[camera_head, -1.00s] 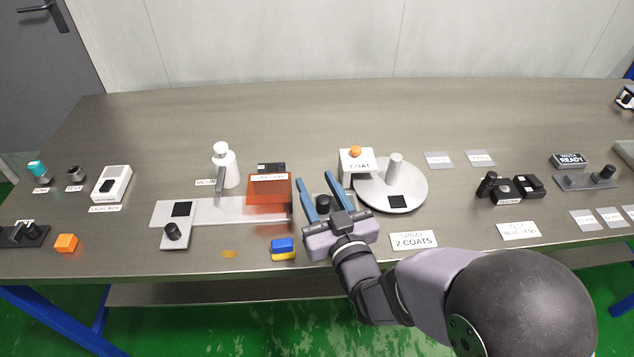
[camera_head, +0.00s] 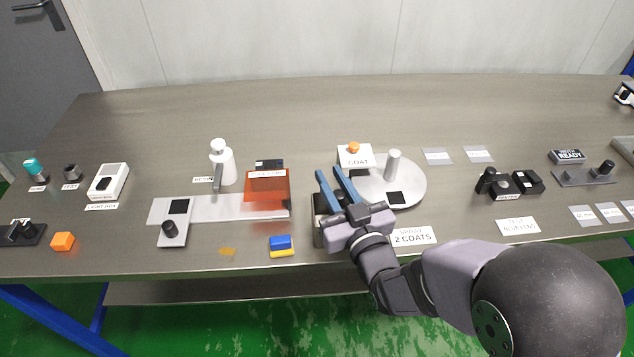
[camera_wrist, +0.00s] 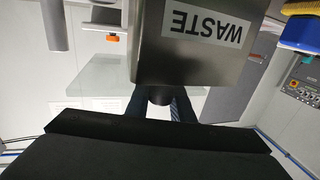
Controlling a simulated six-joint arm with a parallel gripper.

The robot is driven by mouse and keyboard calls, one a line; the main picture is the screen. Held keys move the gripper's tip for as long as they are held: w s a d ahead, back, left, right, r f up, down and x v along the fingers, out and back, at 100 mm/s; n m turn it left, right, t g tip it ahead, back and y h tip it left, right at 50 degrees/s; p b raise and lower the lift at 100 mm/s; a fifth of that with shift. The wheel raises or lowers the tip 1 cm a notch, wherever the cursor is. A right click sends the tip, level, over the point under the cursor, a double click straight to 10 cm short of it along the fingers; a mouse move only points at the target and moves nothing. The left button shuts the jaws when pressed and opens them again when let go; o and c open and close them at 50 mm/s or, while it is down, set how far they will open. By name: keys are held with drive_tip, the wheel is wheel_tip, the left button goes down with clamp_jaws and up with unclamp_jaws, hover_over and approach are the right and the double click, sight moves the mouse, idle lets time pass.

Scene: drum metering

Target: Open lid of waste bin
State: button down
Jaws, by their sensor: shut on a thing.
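The grey metal waste bin (camera_head: 318,236) stands near the front edge of the table, partly hidden behind my gripper. In the wrist view its wall (camera_wrist: 200,60) fills the upper middle, with an upside-down WASTE label. A dark round knob (camera_wrist: 160,96) shows below the bin wall, between my blue fingers. My gripper (camera_head: 330,173) is at the bin, shut on this knob; its fingers (camera_wrist: 160,106) lie on either side of it. The bin's top looks dark in the head view, and the lid's exact position is mostly hidden.
A round grey turntable (camera_head: 415,185) with a post and a COAT box (camera_head: 355,157) stand close behind and right. An orange guard (camera_head: 267,187) is to the left. A blue and yellow block (camera_head: 281,245) lies front left. The back of the table is clear.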

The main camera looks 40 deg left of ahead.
sight(369, 199)
drive_tip(key=w+d, duration=0.3)
drive_tip(key=shift+w+d+r+b, duration=0.1)
drive_tip(key=shift+w+d+b, duration=0.25)
drive_tip(key=shift+w+d, duration=0.05)
drive_tip(key=c, duration=1.5)
unclamp_jaws()
drive_tip(key=shift+c, duration=0.2)
drive_tip(key=b+v, duration=0.1)
drive_tip(key=v, duration=0.3)
drive_tip(key=shift+s+d, duration=0.1)
drive_tip(key=shift+d, duration=0.05)
drive_tip(key=shift+s+d+f+b, duration=0.2)
drive_tip(key=shift+d+f+b, duration=0.1)
drive_tip(key=shift+b, duration=1.45)
